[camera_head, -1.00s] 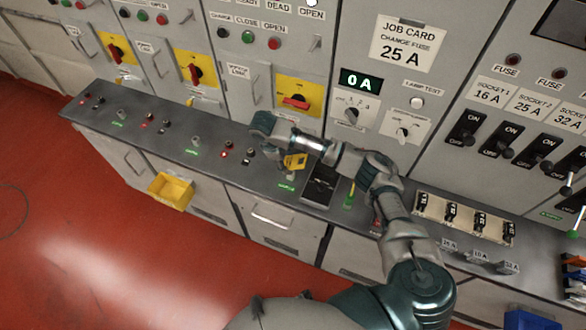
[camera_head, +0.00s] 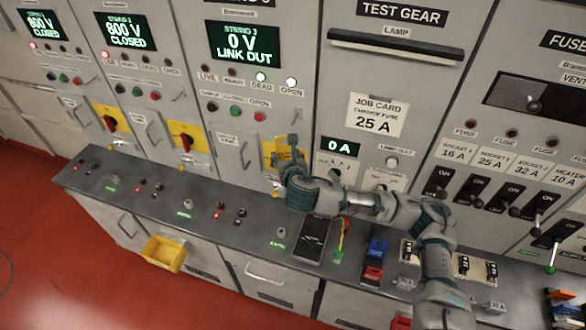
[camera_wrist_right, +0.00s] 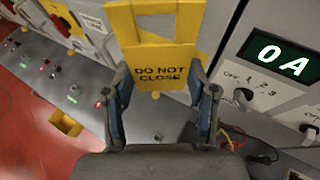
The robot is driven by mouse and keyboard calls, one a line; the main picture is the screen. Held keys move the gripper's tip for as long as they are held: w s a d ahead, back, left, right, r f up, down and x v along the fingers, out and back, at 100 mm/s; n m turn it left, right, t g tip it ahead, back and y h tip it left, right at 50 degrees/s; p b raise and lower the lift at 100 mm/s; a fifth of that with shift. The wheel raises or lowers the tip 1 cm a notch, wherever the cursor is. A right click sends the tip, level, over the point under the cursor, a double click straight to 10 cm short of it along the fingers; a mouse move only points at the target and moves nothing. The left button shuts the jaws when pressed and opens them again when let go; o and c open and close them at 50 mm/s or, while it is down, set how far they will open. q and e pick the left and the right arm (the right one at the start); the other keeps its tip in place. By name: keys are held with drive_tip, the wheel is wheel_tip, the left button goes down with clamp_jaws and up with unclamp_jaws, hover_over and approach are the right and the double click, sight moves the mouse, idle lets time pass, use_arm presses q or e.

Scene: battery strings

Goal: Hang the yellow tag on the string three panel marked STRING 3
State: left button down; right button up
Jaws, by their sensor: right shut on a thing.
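The string three panel (camera_head: 262,95), labelled STRING 3, has a screen (camera_head: 243,42) reading 0 V LINK OUT. The yellow tag (camera_wrist_right: 160,62) reads DO NOT CLOSE and stands upright in the right wrist view, with an opening near its top. My right gripper (camera_wrist_right: 160,85) is shut on its lower part, a finger at each side. In the head view my right gripper (camera_head: 290,152) is in front of this panel's yellow switch plate, over the console. Tag and plate overlap there, and I cannot tell whether they touch. My left gripper is not in view.
The sloping console (camera_head: 130,185) carries small lamps, a black handheld device (camera_head: 312,240) and a green-yellow tool (camera_head: 340,240). A yellow bin (camera_head: 164,253) hangs on its front. Two similar panels stand to the left, with red switches on yellow plates (camera_head: 188,140).

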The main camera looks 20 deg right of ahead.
drive_tip(key=shift+d+r, duration=0.1)
drive_tip(key=shift+r, duration=0.05)
drive_tip(key=shift+w+d+f+b, duration=0.15)
drive_tip(key=shift+w+b, duration=0.15)
drive_tip(key=shift+w, duration=0.25)
drive_tip(key=shift+w+d+f+b, duration=0.1)
drive_tip(key=shift+w+b, duration=0.15)
drive_tip(key=shift+w, duration=0.3)
drive_tip(key=w+d, duration=0.4)
drive_tip(key=w, duration=0.2)
drive_tip(key=shift+d+f+b, duration=0.3)
drive_tip(key=shift+f+b, duration=0.05)
drive_tip(key=shift+b, duration=0.1)
